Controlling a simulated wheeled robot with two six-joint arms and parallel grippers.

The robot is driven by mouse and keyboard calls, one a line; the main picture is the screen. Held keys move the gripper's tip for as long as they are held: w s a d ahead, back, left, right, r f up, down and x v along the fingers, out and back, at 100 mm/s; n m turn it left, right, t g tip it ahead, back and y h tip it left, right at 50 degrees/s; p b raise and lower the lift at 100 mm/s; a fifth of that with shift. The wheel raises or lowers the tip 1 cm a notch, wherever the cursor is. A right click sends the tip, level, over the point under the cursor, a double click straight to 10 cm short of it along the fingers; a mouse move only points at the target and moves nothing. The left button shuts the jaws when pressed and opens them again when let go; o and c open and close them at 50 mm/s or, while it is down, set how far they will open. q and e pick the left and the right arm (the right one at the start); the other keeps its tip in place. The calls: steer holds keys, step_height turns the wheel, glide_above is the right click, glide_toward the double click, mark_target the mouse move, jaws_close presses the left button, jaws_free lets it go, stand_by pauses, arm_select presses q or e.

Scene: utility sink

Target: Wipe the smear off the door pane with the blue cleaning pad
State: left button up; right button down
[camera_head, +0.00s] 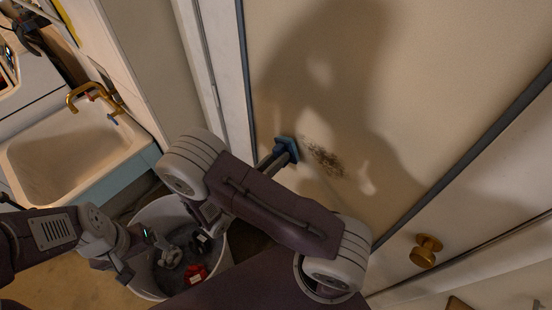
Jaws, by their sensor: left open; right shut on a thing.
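The blue cleaning pad (287,147) is at the door pane (420,70), just left of the dark speckled smear (325,159). My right gripper (280,157) is shut on the pad's back; my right arm hides part of the gripper. I cannot tell whether the pad touches the pane. The smear is a brownish patch, densest at its lower right, with fainter specks to its upper left. My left gripper (160,258) is open, low at the left, over the bucket and away from the pad and the pane.
A round pale bucket (224,262) stands below, with dark items and a red item (194,274) in it. A white sink (72,155) with a brass tap (92,92) is at left. A brass door knob (426,250) sticks out at lower right. Dark strips edge the pane.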

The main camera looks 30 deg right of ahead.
steer(key=shift+w+d, duration=0.25)
steer(key=shift+d, duration=0.3)
